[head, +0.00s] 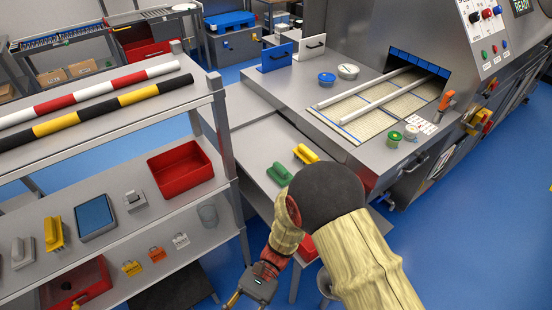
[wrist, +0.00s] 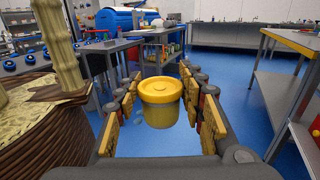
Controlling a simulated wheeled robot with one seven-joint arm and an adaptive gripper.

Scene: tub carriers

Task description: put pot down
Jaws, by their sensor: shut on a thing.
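A yellow pot with a yellow lid (wrist: 160,102) is upright between the fingers of my gripper (wrist: 161,96) in the wrist view. My gripper is shut on it, with the yellow finger pads at its left and right sides. Blue floor shows around and beyond the pot. In the head view my gripper (head: 234,299) is at the bottom edge, low beside the grey shelf rack, and the pot is out of sight there.
A grey shelf rack (head: 130,222) stands at the left, holding a red bin (head: 181,168) and several small items. A steel machine (head: 350,115) with small lidded pots on its deck stands beyond my arm. In the wrist view, a table (wrist: 285,95) stands at the right.

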